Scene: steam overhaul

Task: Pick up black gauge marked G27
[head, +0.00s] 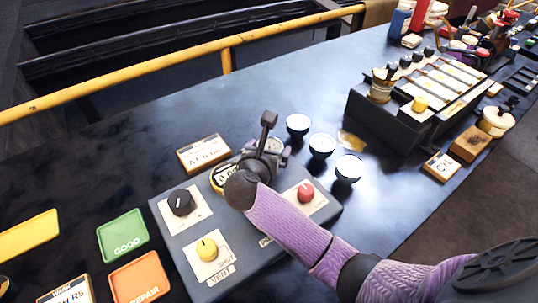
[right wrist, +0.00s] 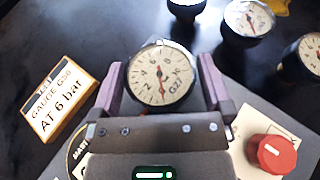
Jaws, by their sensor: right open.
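The gauge marked G27 (right wrist: 162,74) shows in the right wrist view. It has a round cream dial, a red needle and a dark rim. My right gripper (right wrist: 160,84) is open, with one purple finger on each side of the gauge. I cannot tell whether the fingers touch it. What the gauge stands on is hidden. In the head view my right gripper (head: 262,148) is over the back edge of the grey control box (head: 245,262), and the gauge is mostly hidden behind it. My left gripper is not in view.
Three more gauges (head: 321,145) stand in a row right of the gripper. A wooden sign reading "AT 6 bar" (head: 203,153) is to the left. Green GOOD (head: 123,234) and orange REPAIR (head: 140,279) mats lie left.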

